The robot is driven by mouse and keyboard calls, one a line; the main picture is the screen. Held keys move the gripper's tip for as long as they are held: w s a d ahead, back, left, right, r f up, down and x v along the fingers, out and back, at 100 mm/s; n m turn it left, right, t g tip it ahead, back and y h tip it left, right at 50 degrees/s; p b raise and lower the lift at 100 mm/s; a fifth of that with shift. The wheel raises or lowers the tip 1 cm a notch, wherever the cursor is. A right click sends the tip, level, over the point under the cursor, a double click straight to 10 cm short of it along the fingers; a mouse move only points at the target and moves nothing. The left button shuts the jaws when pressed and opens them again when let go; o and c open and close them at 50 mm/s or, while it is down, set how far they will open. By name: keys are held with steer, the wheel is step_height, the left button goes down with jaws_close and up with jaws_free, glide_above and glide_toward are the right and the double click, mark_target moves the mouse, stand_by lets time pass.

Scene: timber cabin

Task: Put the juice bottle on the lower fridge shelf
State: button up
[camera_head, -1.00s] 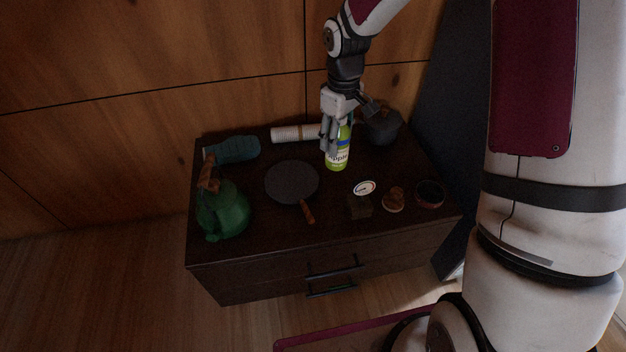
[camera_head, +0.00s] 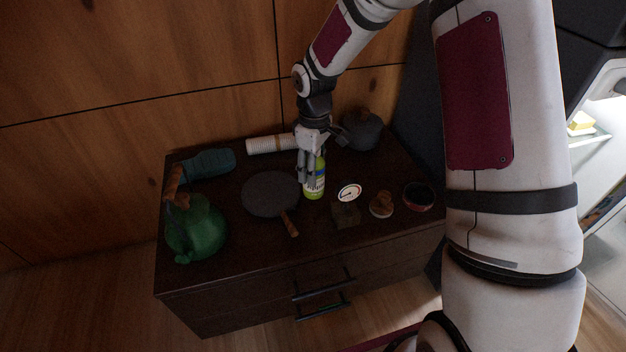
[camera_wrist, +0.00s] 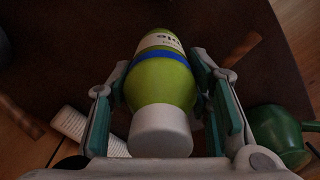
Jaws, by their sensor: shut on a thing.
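The juice bottle (camera_head: 315,186) is yellow-green with a pale label, upright at the dark wooden dresser top. My gripper (camera_head: 308,172) comes from above and is shut on the bottle, its fingers along both sides. In the wrist view the bottle (camera_wrist: 162,82), with a blue band and white cap, lies between the teal finger pads (camera_wrist: 160,108). I cannot tell whether its base touches the dresser. At the right edge, the lit fridge interior (camera_head: 600,170) shows partly, with a glass shelf (camera_head: 590,138) holding a yellow item. The lower shelf is not clearly seen.
On the dresser (camera_head: 240,262) stand a black pan (camera_head: 270,193), green kettle-like vessel (camera_head: 196,230), blue-green item (camera_head: 208,163), white ribbed roll (camera_head: 268,144), dark pot (camera_head: 361,130), gauge-like disc (camera_head: 349,193), brown item (camera_head: 381,204) and a small round bowl (camera_head: 418,196). A wooden wall is behind.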

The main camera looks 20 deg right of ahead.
steer(key=shift+f+b, duration=0.5)
steer(key=shift+f, duration=1.2)
steer(key=shift+f, duration=0.15)
steer(key=o, duration=1.4)
step_height(320, 180, up, 12)
steer(key=p, duration=0.4)
steer(key=shift+r, duration=0.25)
